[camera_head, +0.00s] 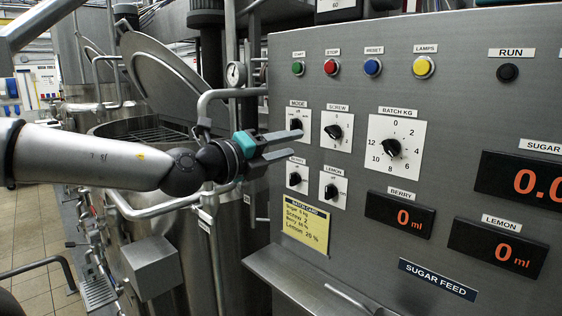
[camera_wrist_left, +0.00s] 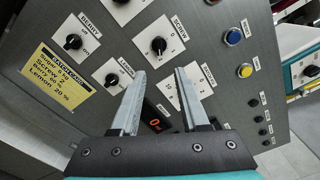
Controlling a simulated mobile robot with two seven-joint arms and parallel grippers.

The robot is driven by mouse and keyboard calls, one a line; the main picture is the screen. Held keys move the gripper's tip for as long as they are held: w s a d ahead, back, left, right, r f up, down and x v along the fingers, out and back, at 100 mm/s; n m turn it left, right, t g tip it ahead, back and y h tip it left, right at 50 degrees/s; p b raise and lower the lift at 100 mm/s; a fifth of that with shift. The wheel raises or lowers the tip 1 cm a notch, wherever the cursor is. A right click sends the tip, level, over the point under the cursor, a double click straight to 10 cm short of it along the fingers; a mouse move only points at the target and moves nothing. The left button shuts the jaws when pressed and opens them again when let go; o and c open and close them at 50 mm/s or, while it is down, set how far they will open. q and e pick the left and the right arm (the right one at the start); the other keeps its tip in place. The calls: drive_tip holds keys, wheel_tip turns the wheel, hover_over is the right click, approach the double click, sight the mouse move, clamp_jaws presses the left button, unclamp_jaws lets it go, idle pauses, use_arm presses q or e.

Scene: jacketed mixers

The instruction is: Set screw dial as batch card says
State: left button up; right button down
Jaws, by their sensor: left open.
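The screw dial (camera_head: 334,131) is a black knob on a white plate on the grey panel; it also shows in the left wrist view (camera_wrist_left: 158,45). Its pointer seems to lean up and left in the head view, but the exact mark is too small to read. The yellow batch card (camera_head: 306,222) has a line reading "Screw 2" and also shows in the left wrist view (camera_wrist_left: 58,75). My left gripper (camera_head: 298,144) is open and empty, in front of the mode dial area, left of the screw dial and apart from it. My right gripper is not in view.
The mode dial (camera_head: 296,124), berry dial (camera_head: 295,179), lemon dial (camera_head: 331,192) and batch kg dial (camera_head: 391,147) sit close around. Coloured buttons run above, red displays stand at right. A ledge (camera_head: 300,285) juts out below; a steel mixer stands at left.

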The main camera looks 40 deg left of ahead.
use_arm(q)
drive_tip(key=shift+s+a+b, duration=0.1)
drive_tip(key=shift+s+b, duration=0.35)
drive_tip(key=shift+s, duration=0.2)
drive_tip(key=shift+f, duration=0.15)
